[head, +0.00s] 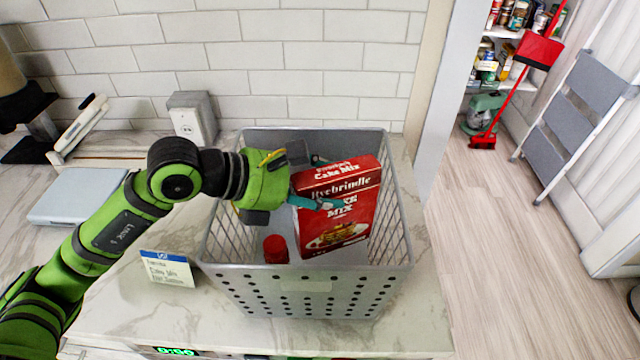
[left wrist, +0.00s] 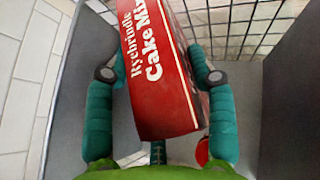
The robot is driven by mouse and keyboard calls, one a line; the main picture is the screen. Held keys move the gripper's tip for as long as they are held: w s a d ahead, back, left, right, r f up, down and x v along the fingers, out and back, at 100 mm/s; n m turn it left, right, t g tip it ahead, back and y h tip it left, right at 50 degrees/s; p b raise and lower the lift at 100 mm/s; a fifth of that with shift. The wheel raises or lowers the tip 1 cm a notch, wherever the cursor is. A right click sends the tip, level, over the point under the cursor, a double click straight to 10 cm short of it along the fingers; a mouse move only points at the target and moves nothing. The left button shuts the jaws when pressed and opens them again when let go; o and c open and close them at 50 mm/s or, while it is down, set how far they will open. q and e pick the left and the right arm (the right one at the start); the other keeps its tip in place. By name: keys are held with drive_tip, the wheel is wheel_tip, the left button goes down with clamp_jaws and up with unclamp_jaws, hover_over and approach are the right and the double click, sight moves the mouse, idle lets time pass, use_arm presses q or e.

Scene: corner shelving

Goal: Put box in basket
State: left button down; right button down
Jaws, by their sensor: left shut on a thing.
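A red cake mix box (head: 340,212) stands upright, slightly tilted, inside the grey basket (head: 305,285). My left gripper (head: 322,185) reaches over the basket's left side and is shut on the box near its upper left part. In the left wrist view the box (left wrist: 158,75) sits between the two teal fingers of the gripper (left wrist: 158,76). I cannot tell whether the box's bottom touches the basket floor. My right gripper is not in view.
A red-capped item (head: 276,249) is in the basket, left of the box. A note card (head: 168,269) stands on the counter left of the basket. A scale (head: 78,196) lies further left. Open floor (head: 490,250) is to the right, past the counter edge.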

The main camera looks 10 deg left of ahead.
use_arm(q)
drive_tip(key=shift+f, duration=0.2)
drive_tip(key=shift+c, duration=2.1)
unclamp_jaws()
drive_tip(key=shift+r, duration=0.25)
drive_tip(key=shift+r+p, duration=0.4)
drive_tip(key=shift+p, duration=0.2)
drive_tip(key=shift+s+a+f+b, duration=0.1)
drive_tip(key=shift+s+a+b, duration=0.2)
drive_tip(key=shift+a+b, duration=0.35)
drive_tip(key=b+v, duration=0.4)
drive_tip(key=v, duration=0.6)
drive_tip(key=shift+s+r, duration=0.25)
drive_tip(key=shift+r, duration=0.05)
